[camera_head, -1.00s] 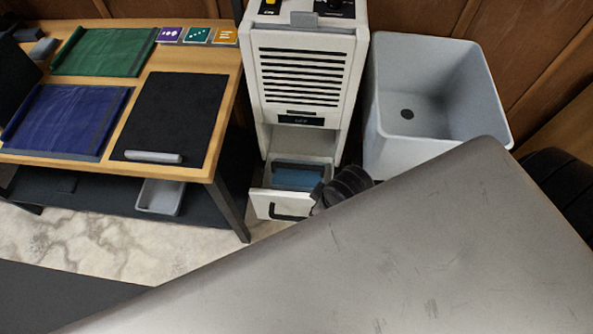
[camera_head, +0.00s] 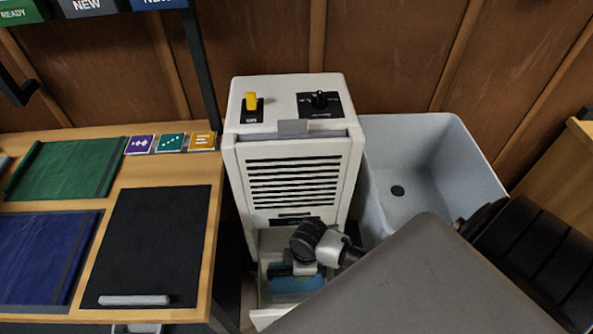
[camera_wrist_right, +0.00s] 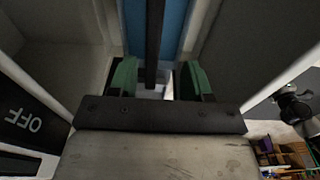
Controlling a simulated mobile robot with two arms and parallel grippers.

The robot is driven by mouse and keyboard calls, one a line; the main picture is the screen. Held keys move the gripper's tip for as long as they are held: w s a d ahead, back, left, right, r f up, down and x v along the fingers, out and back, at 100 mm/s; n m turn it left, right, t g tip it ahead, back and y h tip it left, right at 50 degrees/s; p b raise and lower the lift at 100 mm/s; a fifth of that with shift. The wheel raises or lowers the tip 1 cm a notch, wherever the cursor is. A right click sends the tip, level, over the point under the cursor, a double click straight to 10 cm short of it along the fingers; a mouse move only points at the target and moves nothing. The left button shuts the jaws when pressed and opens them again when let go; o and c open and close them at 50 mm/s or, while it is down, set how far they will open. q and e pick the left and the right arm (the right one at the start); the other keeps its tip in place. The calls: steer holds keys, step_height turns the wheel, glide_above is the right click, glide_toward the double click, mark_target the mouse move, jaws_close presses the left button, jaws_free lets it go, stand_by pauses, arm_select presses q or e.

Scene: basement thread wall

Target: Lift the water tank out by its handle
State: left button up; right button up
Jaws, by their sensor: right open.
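The water tank (camera_head: 297,284), with blue water, sits in the open lower bay of the white dehumidifier (camera_head: 232,140). My right gripper (camera_wrist_right: 156,80) is over the tank and partly hides it in the head view. In the right wrist view, its two green fingers stand apart. The dark tank handle (camera_wrist_right: 154,40) runs between them, with the blue water (camera_wrist_right: 175,25) behind. I cannot tell whether either finger touches the handle. My left gripper is not in view.
A grey sink basin (camera_head: 425,150) stands close on the right of the dehumidifier. A wooden table (camera_head: 165,220) with a black mat (camera_head: 150,245) and blue and green cloths (camera_head: 65,170) stands on the left. A wooden wall closes the back.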

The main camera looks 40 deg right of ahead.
steer(key=shift+w+f, duration=0.15)
steer(key=shift+f, duration=0.2)
steer(key=f, duration=0.3)
steer(key=f+b, duration=0.1)
steer(key=shift+w+f, duration=0.4)
steer(key=shift+c, duration=1.6)
jaws_close()
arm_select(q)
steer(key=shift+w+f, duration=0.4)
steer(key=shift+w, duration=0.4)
arm_select(e)
steer(key=shift+w+r, duration=0.1)
